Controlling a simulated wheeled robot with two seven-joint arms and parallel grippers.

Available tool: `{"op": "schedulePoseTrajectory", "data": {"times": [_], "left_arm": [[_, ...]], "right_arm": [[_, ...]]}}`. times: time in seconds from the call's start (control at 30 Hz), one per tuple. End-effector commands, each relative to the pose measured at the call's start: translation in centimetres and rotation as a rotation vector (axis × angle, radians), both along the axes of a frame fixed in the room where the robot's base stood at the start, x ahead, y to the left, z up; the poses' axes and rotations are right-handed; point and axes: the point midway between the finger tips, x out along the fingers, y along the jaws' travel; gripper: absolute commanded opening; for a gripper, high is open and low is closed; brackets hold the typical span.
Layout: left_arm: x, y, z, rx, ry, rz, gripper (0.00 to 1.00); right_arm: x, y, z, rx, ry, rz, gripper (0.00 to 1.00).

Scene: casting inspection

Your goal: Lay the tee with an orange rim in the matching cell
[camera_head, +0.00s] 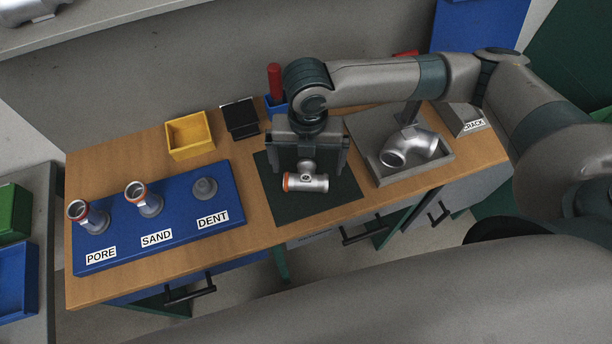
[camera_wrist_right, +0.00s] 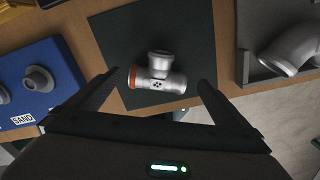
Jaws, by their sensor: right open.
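The tee (camera_head: 306,180) is a silver pipe piece with an orange rim on its left end. It lies on a dark green mat (camera_head: 340,200), and a small dark mark shows on it in the right wrist view (camera_wrist_right: 157,76). My right gripper (camera_head: 310,165) is above the mat at the tee; in the right wrist view its fingers (camera_wrist_right: 155,85) are spread on either side of the tee, apart from it. A blue board (camera_head: 190,222) has cells labelled PORE, SAND and DENT. Orange-rimmed fittings stand at PORE (camera_head: 92,218) and SAND (camera_head: 147,202); DENT holds only a grey peg (camera_head: 204,188).
A yellow bin (camera_head: 190,135) and a small black stand (camera_head: 240,117) are behind the board. A grey tray (camera_head: 440,165) with a silver elbow (camera_head: 408,150) lies right of the mat.

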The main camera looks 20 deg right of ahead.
Motion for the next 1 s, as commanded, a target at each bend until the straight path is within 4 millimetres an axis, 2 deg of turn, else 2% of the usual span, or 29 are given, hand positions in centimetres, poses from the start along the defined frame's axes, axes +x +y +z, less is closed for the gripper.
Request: {"op": "schedulePoseTrajectory", "data": {"times": [0.2, 0.4, 0.9, 1.0], "left_arm": [[-0.1, 0.0, 1.4, 0.001, 0.002, -0.002, 0.31], [-0.2, 0.1, 1.5, 0.001, 0.003, -0.002, 0.31], [-0.2, 0.1, 1.5, 0.001, 0.004, -0.002, 0.31], [-0.2, 0.1, 1.5, 0.001, 0.004, -0.002, 0.31]], "right_arm": [[-0.7, 0.5, -2.4, -0.002, 0.004, 0.0, 1.0], [-0.6, 0.4, -4.3, -0.001, 0.003, 0.0, 1.0], [-0.5, 0.4, -4.5, 0.0, 0.001, 0.001, 1.0], [-0.5, 0.4, -4.4, 0.0, 0.0, 0.001, 0.76]]}}
